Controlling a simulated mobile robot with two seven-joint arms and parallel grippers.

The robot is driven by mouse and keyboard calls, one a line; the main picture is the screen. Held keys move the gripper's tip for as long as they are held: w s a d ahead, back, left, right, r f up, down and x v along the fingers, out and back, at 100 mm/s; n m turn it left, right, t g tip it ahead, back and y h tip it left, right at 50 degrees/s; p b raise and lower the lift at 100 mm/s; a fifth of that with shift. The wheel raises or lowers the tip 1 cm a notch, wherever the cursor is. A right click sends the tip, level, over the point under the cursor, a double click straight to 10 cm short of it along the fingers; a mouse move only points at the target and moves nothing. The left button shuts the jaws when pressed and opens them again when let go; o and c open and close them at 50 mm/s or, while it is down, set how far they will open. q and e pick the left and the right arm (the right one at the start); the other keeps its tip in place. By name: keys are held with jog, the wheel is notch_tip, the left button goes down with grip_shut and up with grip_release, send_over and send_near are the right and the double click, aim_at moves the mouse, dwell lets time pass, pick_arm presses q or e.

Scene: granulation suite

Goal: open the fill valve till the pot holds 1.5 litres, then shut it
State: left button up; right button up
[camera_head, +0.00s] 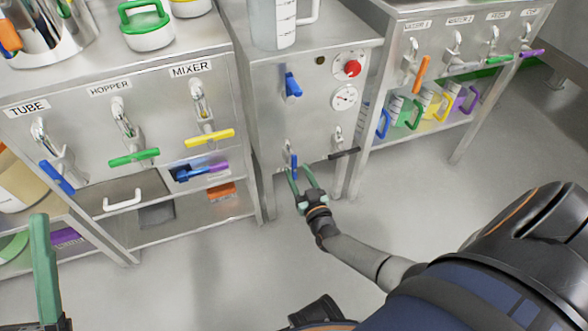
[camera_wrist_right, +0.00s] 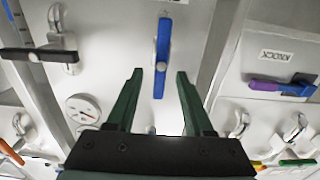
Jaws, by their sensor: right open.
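A clear jug with level marks (camera_head: 284,28) stands on the middle steel cabinet, cut off by the top edge; I cannot read its level. Below it the cabinet front has an upper blue lever (camera_head: 292,85) and a lower blue lever (camera_head: 294,166), both hanging upright. A black lever (camera_head: 344,153) at the lower right lies sideways. My right gripper (camera_head: 301,175) is open at the lower blue lever. In the right wrist view the lower blue lever (camera_wrist_right: 162,58) shows between the open fingertips (camera_wrist_right: 159,74). One green finger of my left gripper (camera_head: 43,262) shows at lower left.
The middle cabinet has a red knob (camera_head: 353,68) and a round gauge (camera_head: 344,97). The left bench carries TUBE, HOPPER and MIXER taps with blue, green and yellow levers (camera_head: 210,137). The right bench has more taps and coloured jugs (camera_head: 407,112). The floor (camera_head: 210,275) in front is clear.

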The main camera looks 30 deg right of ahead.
aim_at(295, 167)
jog(key=shift+b+x, duration=0.55)
jog(key=shift+x, duration=1.25)
grip_shut()
